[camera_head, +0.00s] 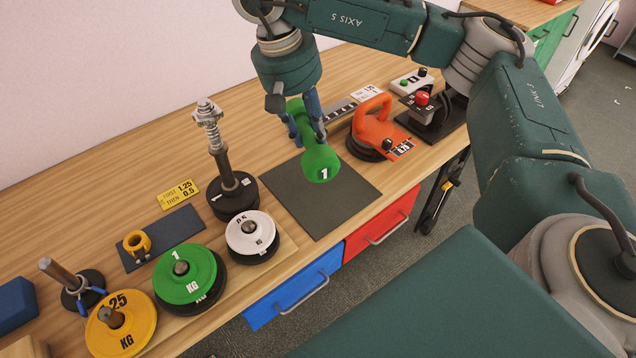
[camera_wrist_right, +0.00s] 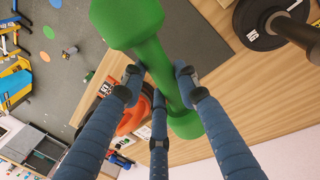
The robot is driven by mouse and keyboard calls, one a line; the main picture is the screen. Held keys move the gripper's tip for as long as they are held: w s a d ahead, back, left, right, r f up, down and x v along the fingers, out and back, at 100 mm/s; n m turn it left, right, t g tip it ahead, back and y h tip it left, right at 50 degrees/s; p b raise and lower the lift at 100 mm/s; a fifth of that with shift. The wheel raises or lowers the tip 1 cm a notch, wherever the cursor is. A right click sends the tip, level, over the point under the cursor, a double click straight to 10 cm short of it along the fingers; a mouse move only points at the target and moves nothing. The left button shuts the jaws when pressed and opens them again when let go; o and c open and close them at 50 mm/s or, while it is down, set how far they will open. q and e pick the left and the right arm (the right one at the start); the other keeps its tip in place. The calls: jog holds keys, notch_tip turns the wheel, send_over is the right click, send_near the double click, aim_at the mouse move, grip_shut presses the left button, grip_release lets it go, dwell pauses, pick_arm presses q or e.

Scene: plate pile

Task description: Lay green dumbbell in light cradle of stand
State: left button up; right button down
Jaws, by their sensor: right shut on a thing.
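The green dumbbell (camera_head: 320,162) is in my right gripper (camera_head: 308,137), above the dark grey mat on the workbench. Its blue fingers are shut around the handle. The near end, marked 1, tilts down toward the mat; contact with the mat cannot be told. In the right wrist view the dumbbell (camera_wrist_right: 127,20) crosses the middle, between the fingers of the right gripper (camera_wrist_right: 160,80). I cannot make out a stand with a light cradle for certain in either view. My left gripper is not in view.
The dark mat (camera_head: 300,205) is bare around the dumbbell. An orange-handled weight (camera_head: 376,128) stands close on its right. A spring-topped post (camera_head: 215,150) and white disc (camera_head: 252,233) stand left. Green (camera_head: 185,273) and yellow (camera_head: 122,325) discs are further left. A yellow-blue structure (camera_wrist_right: 14,82) shows in the wrist view.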

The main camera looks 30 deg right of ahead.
jog(key=w+d+r+m, duration=0.1)
jog(key=w+d+r, duration=0.1)
jog(key=d+r, duration=0.15)
jog(key=shift+y, duration=0.3)
jog(key=f, duration=1)
jog(key=d+f+b, duration=0.1)
jog(key=f, duration=0.4)
jog(key=shift+w+f, duration=0.1)
jog(key=shift+w, duration=0.2)
jog(key=shift+a+f+p, duration=0.1)
jog(key=shift+f+p, duration=0.2)
jog(key=shift+f, duration=2.25)
